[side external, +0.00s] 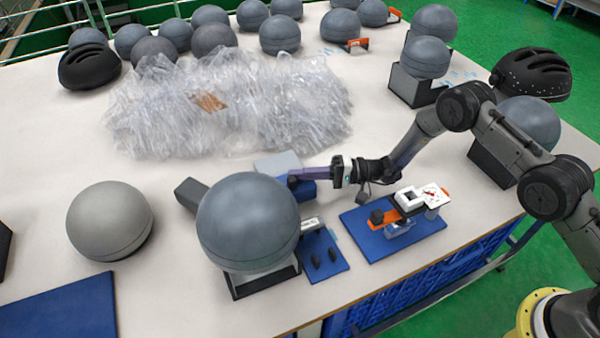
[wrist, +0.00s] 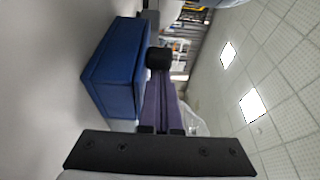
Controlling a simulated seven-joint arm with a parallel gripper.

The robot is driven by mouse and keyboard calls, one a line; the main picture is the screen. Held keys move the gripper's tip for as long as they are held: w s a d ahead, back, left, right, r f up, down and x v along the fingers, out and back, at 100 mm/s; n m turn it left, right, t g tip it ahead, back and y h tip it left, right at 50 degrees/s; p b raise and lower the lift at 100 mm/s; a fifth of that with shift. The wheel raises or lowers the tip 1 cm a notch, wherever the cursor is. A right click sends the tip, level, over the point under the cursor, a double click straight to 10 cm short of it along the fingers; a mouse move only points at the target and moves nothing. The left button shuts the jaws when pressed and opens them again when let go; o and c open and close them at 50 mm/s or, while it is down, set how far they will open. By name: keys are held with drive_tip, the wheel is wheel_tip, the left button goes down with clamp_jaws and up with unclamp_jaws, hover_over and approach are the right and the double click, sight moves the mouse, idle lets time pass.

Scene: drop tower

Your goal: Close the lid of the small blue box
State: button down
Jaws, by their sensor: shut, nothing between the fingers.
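The small blue box (side external: 308,188) is near the middle of the table in the side view, just behind the large grey sphere. A pale grey panel (side external: 277,163) shows at its far side; I cannot tell whether this is its lid or how far the lid is open. My gripper (side external: 293,181) reaches in from the right, with its purple fingers level, together and empty, overlapping the box in this view. In the wrist view the blue box (wrist: 114,67) lies left of my fingers (wrist: 159,60), close beside them. Contact cannot be told.
A large grey sphere (side external: 248,222) on a stand is in front of the box and hides part of that area. A blue mat (side external: 375,245) with a small device lies to the right. Crumpled clear plastic (side external: 230,105) lies behind. Bare table is open to the left.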

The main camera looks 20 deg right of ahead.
sight(296, 163)
drive_tip(key=w, duration=0.4)
drive_tip(key=shift+d, duration=0.35)
drive_tip(key=v, duration=0.9)
drive_tip(key=shift+s+d, duration=0.1)
drive_tip(key=shift+d, duration=0.05)
wheel_tip(296, 163, up, 20)
drive_tip(key=a+n+g, duration=0.2)
drive_tip(key=n, duration=0.3)
drive_tip(key=s+a+r+n+g+h, duration=0.1)
drive_tip(key=s+r+n+g+h, duration=0.25)
drive_tip(key=s+r, duration=1)
drive_tip(key=s+d+f+t+h, duration=0.1)
drive_tip(key=s+d+h, duration=0.2)
drive_tip(key=s, duration=0.7)
drive_tip(key=s+d+f+t+h, duration=0.1)
drive_tip(key=s+d+h, duration=0.2)
drive_tip(key=s, duration=0.7)
drive_tip(key=s+d+f+m+t+h, duration=0.1)
drive_tip(key=s+d+f+m+h, duration=0.1)
drive_tip(key=d, duration=0.4)
drive_tip(key=s+d+f+m+t+h, duration=0.2)
drive_tip(key=s+d+f+h, duration=0.2)
drive_tip(key=d+h, duration=0.1)
drive_tip(key=shift+d+f+m, duration=0.35)
drive_tip(key=shift+d, duration=0.5)
